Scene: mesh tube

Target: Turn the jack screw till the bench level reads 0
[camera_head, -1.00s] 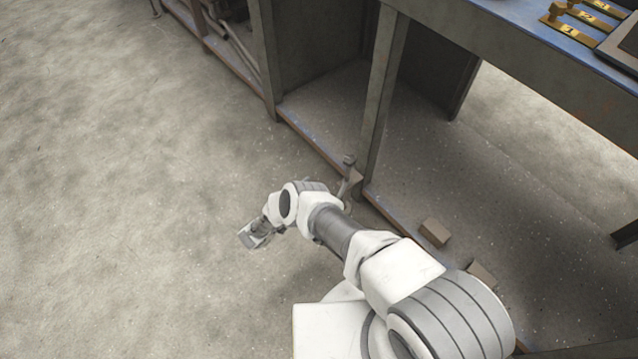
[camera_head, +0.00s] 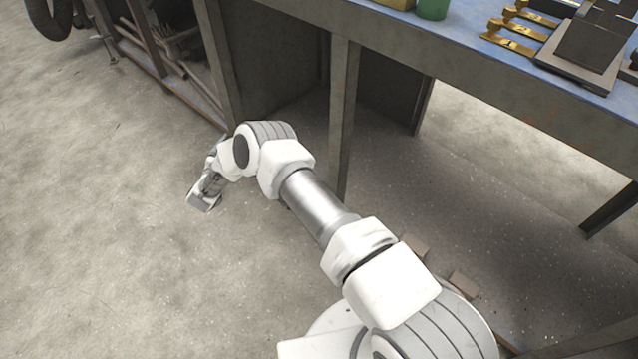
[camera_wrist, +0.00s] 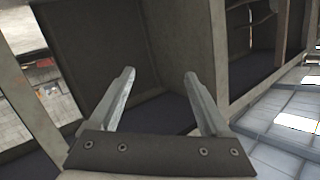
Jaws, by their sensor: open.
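The bench has a blue top (camera_head: 465,28) and a grey front leg (camera_head: 343,115). The foot of that leg is hidden behind my arm. I cannot make out the jack screw or the bench level in the current views. My gripper (camera_head: 203,202) is low over the floor, left of the bench leg and apart from it. In the wrist view, its two fingers (camera_wrist: 160,74) stand apart with nothing between them. Behind them is a dark, open bay with grey panels (camera_wrist: 105,50).
Two small blocks (camera_head: 412,246) (camera_head: 462,284) lie on the floor beside my arm. Brass numbered pieces (camera_head: 515,42), a dark device (camera_head: 585,55) and a green container (camera_head: 432,9) stand on the bench. A low rack (camera_head: 165,65) is at the back left. The left floor is clear.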

